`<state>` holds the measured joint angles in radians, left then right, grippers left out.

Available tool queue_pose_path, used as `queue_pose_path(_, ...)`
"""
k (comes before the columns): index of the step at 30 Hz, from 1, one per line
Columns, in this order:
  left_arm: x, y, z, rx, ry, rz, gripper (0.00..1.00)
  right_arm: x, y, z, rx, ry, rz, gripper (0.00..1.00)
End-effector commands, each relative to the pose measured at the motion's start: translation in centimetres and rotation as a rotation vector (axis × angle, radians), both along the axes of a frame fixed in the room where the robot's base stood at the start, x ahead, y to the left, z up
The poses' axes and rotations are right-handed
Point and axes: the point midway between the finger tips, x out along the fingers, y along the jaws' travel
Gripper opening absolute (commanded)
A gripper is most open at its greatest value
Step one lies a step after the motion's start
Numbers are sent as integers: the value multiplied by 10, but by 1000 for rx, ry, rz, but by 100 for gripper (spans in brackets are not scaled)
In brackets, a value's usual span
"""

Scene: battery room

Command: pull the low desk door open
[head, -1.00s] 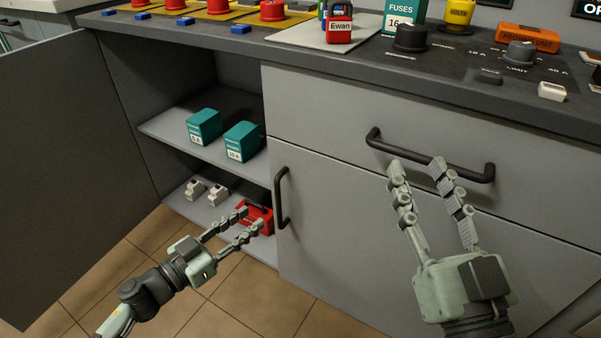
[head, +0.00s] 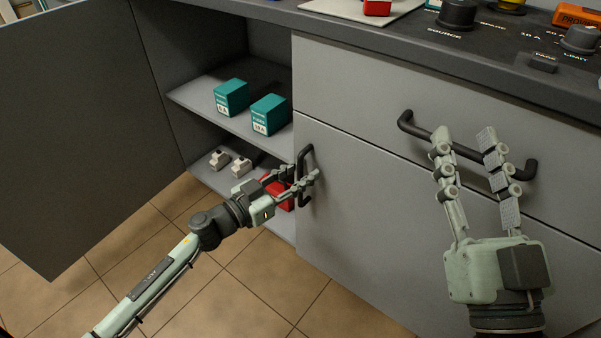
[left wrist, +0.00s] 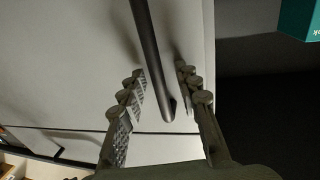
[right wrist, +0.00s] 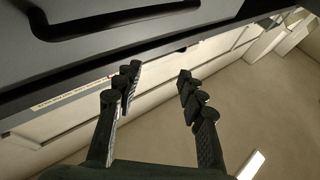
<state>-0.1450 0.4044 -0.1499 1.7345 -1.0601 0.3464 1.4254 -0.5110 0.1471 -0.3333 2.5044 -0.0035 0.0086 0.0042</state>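The low desk door (head: 360,220) is a grey panel under the drawer and stands closed. Its black vertical bar handle (head: 306,155) is near its left edge. My left gripper (head: 303,172) is at this handle with a finger on each side. In the left wrist view the handle (left wrist: 150,50) lies between the open fingers (left wrist: 160,72), with gaps visible on both sides. My right gripper (head: 463,137) is open and empty in front of the drawer's horizontal handle (head: 412,126); its open fingers also show in the right wrist view (right wrist: 160,72).
Left of the door is an open compartment with teal fuse boxes (head: 231,97) on a shelf (head: 205,103). White parts (head: 240,166) and a red object (head: 277,190) are low inside. A dark open door (head: 85,130) stands at the left. Tiled floor (head: 260,275) lies clear below.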

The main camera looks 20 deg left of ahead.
Motion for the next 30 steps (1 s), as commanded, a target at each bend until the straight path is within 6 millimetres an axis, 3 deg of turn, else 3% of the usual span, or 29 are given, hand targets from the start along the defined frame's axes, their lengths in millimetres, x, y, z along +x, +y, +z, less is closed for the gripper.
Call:
queue_pose_path(4,0,0,0,0,0,0,31,0,0,0,0,0,0,40)
queue_pose_path(12,0,0,0,0,0,0,0,0,0,0,0,0,0,40)
queue_pose_path(30,0,-1,1,-1,1,0,0,1,0,-1,-5,12,1,40)
